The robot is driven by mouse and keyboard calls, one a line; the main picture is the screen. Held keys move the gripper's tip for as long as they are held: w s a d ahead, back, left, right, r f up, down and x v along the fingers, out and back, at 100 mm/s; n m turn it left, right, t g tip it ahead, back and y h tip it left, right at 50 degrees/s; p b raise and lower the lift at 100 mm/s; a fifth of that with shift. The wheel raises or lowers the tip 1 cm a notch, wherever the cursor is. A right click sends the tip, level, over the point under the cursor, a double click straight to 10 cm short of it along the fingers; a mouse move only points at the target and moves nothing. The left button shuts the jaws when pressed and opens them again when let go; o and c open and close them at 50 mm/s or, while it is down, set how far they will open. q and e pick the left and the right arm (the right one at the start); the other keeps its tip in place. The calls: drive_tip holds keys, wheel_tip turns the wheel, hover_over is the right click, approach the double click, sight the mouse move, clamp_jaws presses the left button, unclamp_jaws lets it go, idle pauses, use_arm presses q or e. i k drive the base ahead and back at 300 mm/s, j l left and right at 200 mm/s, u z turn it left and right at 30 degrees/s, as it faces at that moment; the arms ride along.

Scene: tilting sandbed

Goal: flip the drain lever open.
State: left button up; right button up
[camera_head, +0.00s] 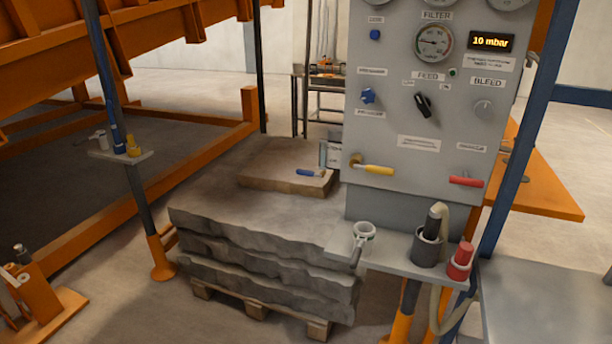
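Three coloured levers show in the head view. A yellow-handled lever (374,169) lies almost level on the lower left of the grey control panel (415,130). A red-handled lever (466,181) lies almost level at the panel's lower right. A blue-handled lever (310,173) with a brass end sits left of the panel, in front of a brown slab. The small labels by these levers are too blurred to read, so I cannot tell which one is the drain lever. Neither of my grippers is in view.
A small grey shelf (395,264) below the panel holds a metal ring holder (364,231), a dark cylinder (428,243) with a hose and a red-topped cylinder (461,260). A stack of grey slabs (260,255) on a pallet stands left. A blue post (530,120) rises at right.

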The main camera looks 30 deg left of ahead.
sight(302, 172)
drive_tip(key=i+j, duration=0.1)
drive_tip(key=j, duration=0.75)
drive_tip(key=i+j+u, duration=0.1)
drive_tip(key=j, duration=0.3)
drive_tip(key=i+j, duration=0.15)
drive_tip(key=j, duration=0.25)
drive_tip(key=i+j, duration=0.1)
drive_tip(key=j, duration=0.3)
drive_tip(key=i+j, duration=0.1)
drive_tip(key=j, duration=0.35)
drive_tip(key=i+j+u, duration=0.1)
drive_tip(key=j, duration=0.3)
